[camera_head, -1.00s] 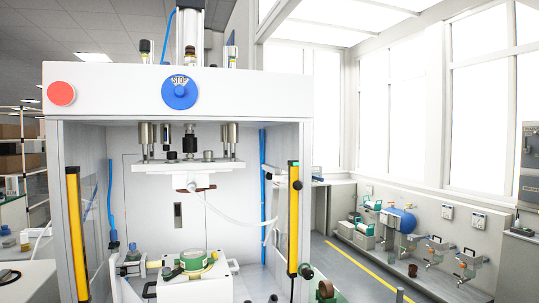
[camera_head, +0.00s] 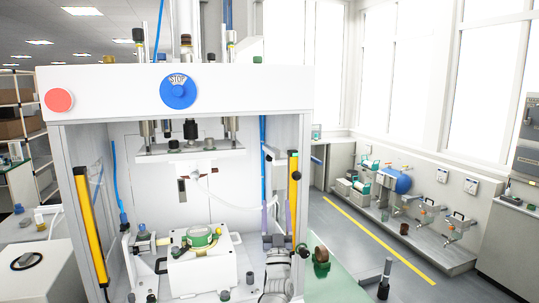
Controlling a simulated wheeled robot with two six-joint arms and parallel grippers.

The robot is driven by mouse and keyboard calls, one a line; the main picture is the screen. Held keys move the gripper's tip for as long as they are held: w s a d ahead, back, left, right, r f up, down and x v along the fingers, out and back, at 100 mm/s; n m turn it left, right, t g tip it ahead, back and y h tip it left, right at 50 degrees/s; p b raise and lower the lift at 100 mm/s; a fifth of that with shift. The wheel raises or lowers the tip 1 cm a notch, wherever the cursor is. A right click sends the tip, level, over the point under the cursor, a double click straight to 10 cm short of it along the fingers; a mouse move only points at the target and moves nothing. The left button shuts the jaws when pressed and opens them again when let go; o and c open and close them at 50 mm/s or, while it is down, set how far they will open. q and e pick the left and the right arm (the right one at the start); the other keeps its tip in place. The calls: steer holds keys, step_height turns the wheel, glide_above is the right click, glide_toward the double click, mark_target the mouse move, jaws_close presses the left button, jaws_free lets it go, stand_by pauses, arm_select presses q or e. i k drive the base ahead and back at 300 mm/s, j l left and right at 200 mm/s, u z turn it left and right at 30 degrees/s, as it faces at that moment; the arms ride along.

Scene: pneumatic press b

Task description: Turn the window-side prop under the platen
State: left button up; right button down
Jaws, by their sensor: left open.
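The platen (camera_head: 190,153) is a white plate hanging level on its posts inside the press, with a gap between it and the fixture below. On the window side, a pale upright block with dark knobs (camera_head: 279,170) stands by the right wall, beside the platen; it appears to be the prop, and its lower part is hidden. My left gripper (camera_head: 278,212) comes up from the bottom inside the right side of the press. Its fingers point upward, open, just below the block; I cannot tell whether they touch it. My right gripper is not in view.
A white fixture (camera_head: 202,262) with a green-and-brass ring part (camera_head: 200,239) stands below the platen. Yellow light-curtain bars (camera_head: 88,225) flank the opening. A green bench surface (camera_head: 335,275) lies right.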

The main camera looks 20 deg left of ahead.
mark_target(272, 154)
steer(key=i+j, duration=0.25)
steer(key=i, duration=0.2)
steer(key=i+j, duration=0.25)
steer(key=i, duration=0.25)
